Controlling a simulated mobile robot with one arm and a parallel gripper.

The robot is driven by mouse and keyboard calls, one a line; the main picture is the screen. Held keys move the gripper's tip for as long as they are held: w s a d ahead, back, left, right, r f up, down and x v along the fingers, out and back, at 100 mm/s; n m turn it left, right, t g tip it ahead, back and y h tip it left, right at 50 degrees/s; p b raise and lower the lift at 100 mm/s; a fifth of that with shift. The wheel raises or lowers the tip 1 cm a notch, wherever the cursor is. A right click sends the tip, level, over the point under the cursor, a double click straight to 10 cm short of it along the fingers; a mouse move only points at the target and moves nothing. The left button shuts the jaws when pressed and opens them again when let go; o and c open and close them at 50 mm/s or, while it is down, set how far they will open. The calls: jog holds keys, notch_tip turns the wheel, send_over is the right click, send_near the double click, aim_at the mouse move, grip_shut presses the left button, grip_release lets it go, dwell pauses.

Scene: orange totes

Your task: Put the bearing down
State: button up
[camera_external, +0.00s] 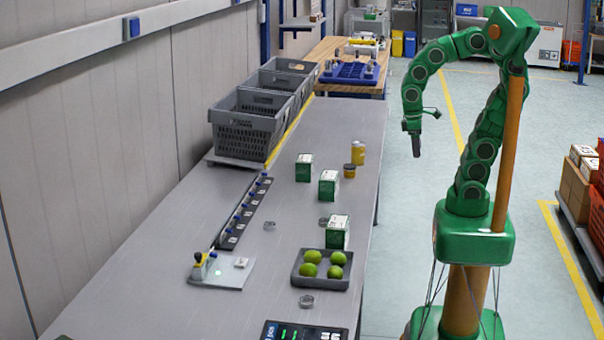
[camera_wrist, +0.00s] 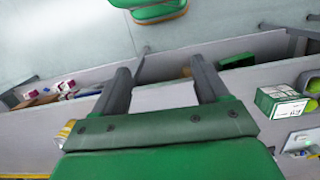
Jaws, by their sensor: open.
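My gripper (camera_external: 415,148) hangs pointing down over the floor, to the right of the grey table (camera_external: 150,262). In the wrist view the two dark fingers of my gripper (camera_wrist: 162,80) stand apart, and I see no bearing between them. Small metal rings that look like bearings lie flat on the table: one bearing (camera_external: 306,300) in front of the grey tray, another bearing (camera_external: 323,222) near the middle, and a third ring (camera_external: 269,225) beside the dark strip. My gripper is well away from all of them.
A grey tray (camera_external: 297,280) holds several green fruits. Green-white boxes (camera_external: 336,238), yellow jars (camera_external: 357,153), a strip with blue knobs (camera_external: 244,212) and a screen device (camera_external: 300,331) stand on the table. Grey crates (camera_external: 240,135) line its far left. The table's front left is clear.

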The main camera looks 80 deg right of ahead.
jog(key=s, duration=0.2)
jog(key=s+d+f, duration=0.1)
jog(key=s, duration=0.1)
dwell(0.9)
